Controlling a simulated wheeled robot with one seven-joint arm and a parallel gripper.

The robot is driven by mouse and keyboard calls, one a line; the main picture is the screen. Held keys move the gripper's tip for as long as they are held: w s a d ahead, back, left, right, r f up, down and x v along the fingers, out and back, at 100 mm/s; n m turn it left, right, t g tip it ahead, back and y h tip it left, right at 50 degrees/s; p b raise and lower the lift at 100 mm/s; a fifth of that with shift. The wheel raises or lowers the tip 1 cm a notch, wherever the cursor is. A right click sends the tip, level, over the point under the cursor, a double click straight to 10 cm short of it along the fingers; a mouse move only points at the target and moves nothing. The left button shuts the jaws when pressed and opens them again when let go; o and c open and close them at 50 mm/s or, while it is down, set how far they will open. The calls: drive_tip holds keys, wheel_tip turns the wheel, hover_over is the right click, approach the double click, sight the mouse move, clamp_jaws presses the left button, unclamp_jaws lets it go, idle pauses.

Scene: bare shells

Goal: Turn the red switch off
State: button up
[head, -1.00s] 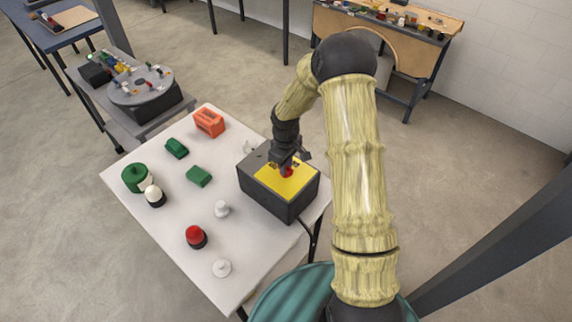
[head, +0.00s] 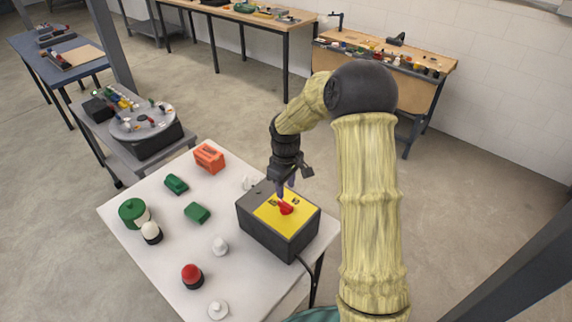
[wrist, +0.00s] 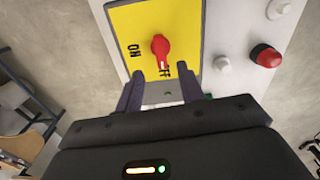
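The red switch (head: 286,208) is a rotary knob on a yellow plate (head: 268,216) on top of a dark grey box (head: 262,230). The wrist view shows the knob (wrist: 160,46) with its pointer end toward the OFF label (wrist: 165,71), which it partly covers. The ON label (wrist: 134,52) is to its left. My gripper (head: 284,188) is above the box, close to the knob. In the wrist view its two fingers (wrist: 161,92) are apart with nothing between them, and the knob lies beyond their tips.
The box stands on a white table (head: 180,245). A red-capped button (head: 192,275), white knobs, green blocks (head: 197,212) and an orange block (head: 209,157) are on the table left of the box. A cable runs off the box's front right.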

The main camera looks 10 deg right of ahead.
wheel_tip(320, 180, up, 10)
drive_tip(key=b, duration=0.1)
drive_tip(key=shift+f, duration=0.15)
idle(0.4)
drive_tip(key=s+f+m+t, duration=0.2)
drive_tip(key=s+m, duration=0.6)
drive_tip(key=s, duration=1.3)
drive_tip(key=shift+d+f+t, duration=0.15)
drive_tip(key=shift+f+t, duration=0.15)
drive_tip(key=shift+f, duration=0.2)
